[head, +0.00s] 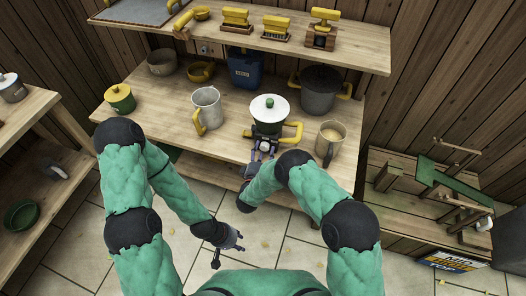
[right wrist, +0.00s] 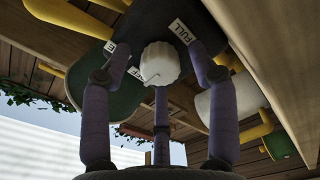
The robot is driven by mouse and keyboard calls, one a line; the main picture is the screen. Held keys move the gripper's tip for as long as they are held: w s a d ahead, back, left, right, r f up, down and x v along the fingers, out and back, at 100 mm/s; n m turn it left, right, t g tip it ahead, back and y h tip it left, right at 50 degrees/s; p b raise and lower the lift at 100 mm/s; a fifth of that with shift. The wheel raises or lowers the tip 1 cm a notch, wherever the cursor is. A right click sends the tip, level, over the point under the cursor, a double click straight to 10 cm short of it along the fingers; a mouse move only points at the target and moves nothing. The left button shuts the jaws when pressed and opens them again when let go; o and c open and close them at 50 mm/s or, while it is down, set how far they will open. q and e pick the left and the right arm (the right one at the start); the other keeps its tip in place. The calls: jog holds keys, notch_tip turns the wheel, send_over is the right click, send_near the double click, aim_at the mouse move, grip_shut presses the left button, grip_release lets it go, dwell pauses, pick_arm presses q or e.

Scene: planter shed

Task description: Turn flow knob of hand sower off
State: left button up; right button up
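The hand sower (head: 268,127) is a dark green body with a white top and a yellow handle on the right, standing at the bench's front edge. The right wrist view shows its white ribbed flow knob (right wrist: 160,63) from close up. A FULL label (right wrist: 182,32) is at the knob's upper right; a partly hidden label ending in FF (right wrist: 135,73) is at its lower left. A thin dark mark shows on the knob's lower left. My right gripper (head: 264,147) is open, fingers on either side of the knob with gaps visible. My left gripper (head: 236,241) hangs low over the floor, away from the bench; its opening is unclear.
On the bench (head: 150,130), a grey jug (head: 207,104) stands left of the sower, a beige mug (head: 330,141) right, and a dark pot (head: 319,92) behind. A shelf (head: 345,50) with yellow-topped tools overhangs the back. The tiled floor (head: 290,250) below is mostly clear.

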aim_at(265, 129)
notch_tip(265, 129, up, 10)
dwell(0.7)
